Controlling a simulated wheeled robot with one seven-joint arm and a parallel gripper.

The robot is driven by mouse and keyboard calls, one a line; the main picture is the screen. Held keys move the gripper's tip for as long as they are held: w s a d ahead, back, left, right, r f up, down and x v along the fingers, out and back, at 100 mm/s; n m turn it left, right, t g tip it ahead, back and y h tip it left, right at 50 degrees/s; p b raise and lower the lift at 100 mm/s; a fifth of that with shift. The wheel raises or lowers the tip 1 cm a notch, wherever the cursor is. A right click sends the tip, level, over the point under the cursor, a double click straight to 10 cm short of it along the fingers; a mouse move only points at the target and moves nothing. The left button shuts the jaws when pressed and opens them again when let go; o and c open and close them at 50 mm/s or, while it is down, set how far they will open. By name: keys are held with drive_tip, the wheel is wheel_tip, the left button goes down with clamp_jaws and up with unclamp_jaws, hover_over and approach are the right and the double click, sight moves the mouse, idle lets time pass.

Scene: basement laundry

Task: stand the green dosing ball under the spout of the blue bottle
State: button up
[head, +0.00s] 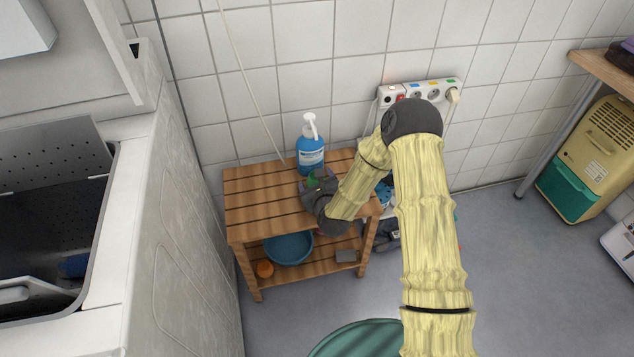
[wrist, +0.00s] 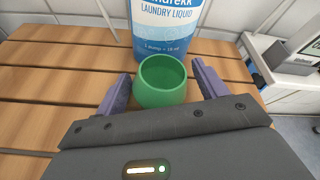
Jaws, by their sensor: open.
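The blue bottle (head: 310,155) of laundry liquid with a white pump spout (head: 311,124) stands upright on the top of a slatted wooden bench. Its lower label shows in the wrist view (wrist: 166,22). The green dosing ball (wrist: 161,82) stands on the slats, opening up, right in front of the bottle. In the head view only a bit of green shows by my gripper (head: 318,184). In the wrist view my gripper (wrist: 160,90) is open, with one purple finger on each side of the ball and a visible gap at each side. The spout is out of the wrist view.
The wooden bench (head: 250,197) has free slats left of the bottle. A power strip (head: 420,92) is on the tiled wall behind. A white machine (head: 190,190) stands close on the left.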

drive_tip(key=shift+r, duration=0.15)
drive_tip(key=p+v, duration=0.3)
drive_tip(key=v, duration=0.9)
drive_tip(key=shift+p, duration=0.35)
